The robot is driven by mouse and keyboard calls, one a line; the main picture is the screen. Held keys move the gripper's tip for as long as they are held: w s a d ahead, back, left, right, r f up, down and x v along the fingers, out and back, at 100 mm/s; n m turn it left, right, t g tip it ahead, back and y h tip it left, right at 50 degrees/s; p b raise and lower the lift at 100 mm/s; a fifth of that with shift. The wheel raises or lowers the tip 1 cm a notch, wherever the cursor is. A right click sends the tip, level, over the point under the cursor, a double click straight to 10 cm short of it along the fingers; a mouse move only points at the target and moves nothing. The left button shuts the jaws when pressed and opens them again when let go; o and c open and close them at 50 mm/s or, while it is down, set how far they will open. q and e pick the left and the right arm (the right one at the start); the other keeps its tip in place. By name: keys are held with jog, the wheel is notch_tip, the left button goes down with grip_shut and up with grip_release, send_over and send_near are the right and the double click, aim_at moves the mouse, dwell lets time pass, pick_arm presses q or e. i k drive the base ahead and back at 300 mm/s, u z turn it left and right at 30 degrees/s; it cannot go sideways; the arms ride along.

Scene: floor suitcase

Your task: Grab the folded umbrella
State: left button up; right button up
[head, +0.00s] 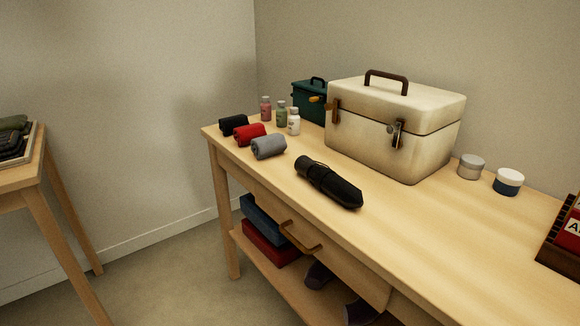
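The folded umbrella (329,183) is black and lies on its side on the wooden table (440,240), close to the table's front edge. It lies at a slant, from upper left to lower right. Nothing covers it. Neither of my grippers is in the head view.
Rolled black, red and grey cloths (268,146) lie left of the umbrella, with small bottles (281,114) behind them. A cream case (385,135) and a green box (309,102) stand at the back. Two jars (508,182) stand right. The front-right tabletop is clear.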

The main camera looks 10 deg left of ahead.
aim_at(325, 179)
jog(key=i, duration=0.25)
jog(key=k, duration=0.5)
jog(key=u, duration=1.35)
jog(key=i, duration=1.15)
jog(key=z, duration=0.5)
